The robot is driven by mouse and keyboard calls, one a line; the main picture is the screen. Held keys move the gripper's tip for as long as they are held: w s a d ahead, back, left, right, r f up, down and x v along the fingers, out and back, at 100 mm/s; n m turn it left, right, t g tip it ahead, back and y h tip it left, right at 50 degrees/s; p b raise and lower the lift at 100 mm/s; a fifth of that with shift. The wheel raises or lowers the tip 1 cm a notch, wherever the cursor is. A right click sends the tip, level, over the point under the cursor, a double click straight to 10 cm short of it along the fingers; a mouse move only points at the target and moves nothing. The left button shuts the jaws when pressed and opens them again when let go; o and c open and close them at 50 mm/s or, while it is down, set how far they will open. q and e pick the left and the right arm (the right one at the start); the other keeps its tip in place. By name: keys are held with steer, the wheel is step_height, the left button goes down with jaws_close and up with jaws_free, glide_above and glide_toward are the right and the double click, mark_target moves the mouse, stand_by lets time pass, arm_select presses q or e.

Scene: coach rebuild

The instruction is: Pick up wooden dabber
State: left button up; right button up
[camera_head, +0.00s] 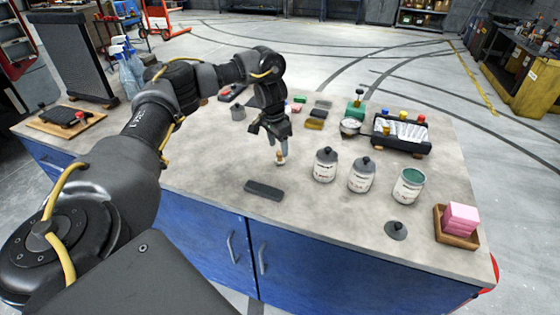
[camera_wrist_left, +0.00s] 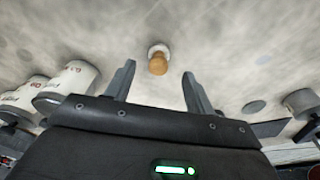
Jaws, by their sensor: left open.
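The wooden dabber (camera_head: 280,158) stands on the grey worktop, small, with a light brown handle and a pale lower end. It also shows in the left wrist view (camera_wrist_left: 157,63) as a round wooden knob with a white rim around its base. My left gripper (camera_head: 276,146) points down just above the dabber in the head view, partly covering it. In the left wrist view its two fingers (camera_wrist_left: 158,72) are spread apart, and the dabber appears between their tips. Nothing is held. My right gripper is not in view.
A dark flat block (camera_head: 264,190) lies in front of the dabber. Lidded white cans (camera_head: 325,168) and an open can (camera_head: 408,188) stand to the right. A loose lid (camera_head: 397,231) and a wooden tray (camera_head: 456,239) with pink blocks are near the right edge.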

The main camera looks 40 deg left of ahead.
mark_target(279, 152)
arm_select(q)
steer(key=f, duration=0.3)
steer(key=f+p, duration=0.1)
steer(key=shift+w+d+f, duration=0.1)
steer(key=shift+w+f, duration=0.25)
steer(key=shift+f, duration=0.05)
steer(key=c, duration=1)
